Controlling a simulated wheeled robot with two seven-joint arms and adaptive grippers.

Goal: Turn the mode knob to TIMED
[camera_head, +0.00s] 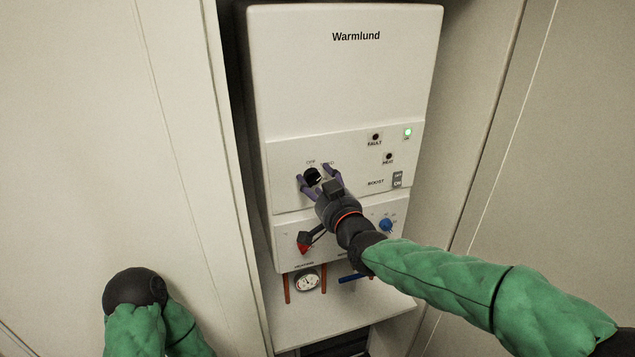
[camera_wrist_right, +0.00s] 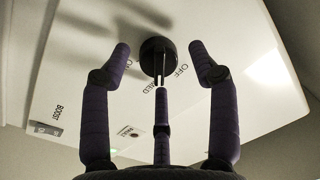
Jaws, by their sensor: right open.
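The black mode knob (camera_head: 312,177) is on the white front panel of the Warmlund boiler (camera_head: 345,90). My right gripper (camera_head: 320,177) is open at the knob, with purple fingers on either side of it. In the right wrist view, the knob (camera_wrist_right: 157,57) lies between the spread fingertips (camera_wrist_right: 160,58), with gaps on both sides; a third finger comes up below it. OFF (camera_wrist_right: 181,70) is printed beside the knob, and the TIMED label (camera_wrist_right: 142,87) is partly hidden. I cannot tell the knob's setting. My left gripper is out of view.
FAULT (camera_head: 375,138) and HEAT indicators and a lit green lamp (camera_head: 407,133) are to the right. A BOOST switch (camera_head: 397,180) is below them. A red knob (camera_head: 303,246), a blue knob (camera_head: 386,225), a gauge (camera_head: 307,282) and pipes are lower down. Cabinet walls flank the boiler.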

